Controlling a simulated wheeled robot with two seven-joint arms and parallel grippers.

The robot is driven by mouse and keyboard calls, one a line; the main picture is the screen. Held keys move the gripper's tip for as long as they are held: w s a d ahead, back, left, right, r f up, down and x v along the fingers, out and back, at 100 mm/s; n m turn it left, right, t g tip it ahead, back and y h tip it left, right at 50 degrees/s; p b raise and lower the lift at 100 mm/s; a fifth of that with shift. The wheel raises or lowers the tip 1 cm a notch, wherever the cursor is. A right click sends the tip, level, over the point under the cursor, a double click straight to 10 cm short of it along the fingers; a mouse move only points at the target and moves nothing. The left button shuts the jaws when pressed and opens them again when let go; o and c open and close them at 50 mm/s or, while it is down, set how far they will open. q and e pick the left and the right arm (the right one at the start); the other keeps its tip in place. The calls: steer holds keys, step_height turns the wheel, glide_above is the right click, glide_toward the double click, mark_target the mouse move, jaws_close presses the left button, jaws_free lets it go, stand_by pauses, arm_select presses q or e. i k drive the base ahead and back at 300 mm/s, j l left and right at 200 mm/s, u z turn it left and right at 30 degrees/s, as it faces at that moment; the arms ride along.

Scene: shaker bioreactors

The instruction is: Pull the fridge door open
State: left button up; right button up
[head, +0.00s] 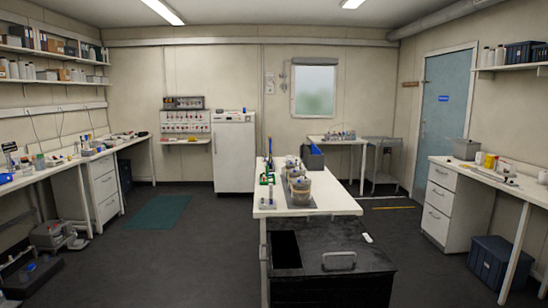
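A white upright fridge (233,152) stands against the back wall, left of the picture's middle. Its door looks shut, and a darker strip runs across its upper part. The handle is too small to make out clearly. The fridge is far across the room, beyond the near end of the centre table. Neither of my grippers shows in the head view.
A white centre table (318,202) carries several jars and a blue box, with a black chest (330,278) at its near end. A green mat (160,212) lies on open dark floor at left. Benches line both side walls. A blue door (442,118) is at right.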

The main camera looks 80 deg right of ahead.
mark_target(234, 144)
steer(key=z, duration=2.25)
steer(key=i+j+u, duration=0.3)
steer(key=i, duration=0.2)
steer(key=i+j+u, duration=0.15)
steer(key=i+u, duration=0.15)
steer(key=i, duration=0.2)
steer(key=i+u, duration=0.35)
steer(key=i, duration=0.15)
steer(key=i+z, duration=0.2)
steer(key=i, duration=0.25)
steer(key=i+z, duration=0.25)
steer(key=i, duration=0.25)
steer(key=i+j+z, duration=0.2)
steer(key=i, duration=0.25)
steer(key=i+j+z, duration=0.1)
steer(key=i+z, duration=0.15)
steer(key=i, duration=0.2)
steer(key=i+j+z, duration=0.1)
steer(key=i+z, duration=0.2)
steer(key=i, duration=2.8)
steer(key=i+z, duration=0.1)
steer(key=i, duration=1.15)
steer(key=i+j, duration=0.1)
steer(key=i, duration=1.15)
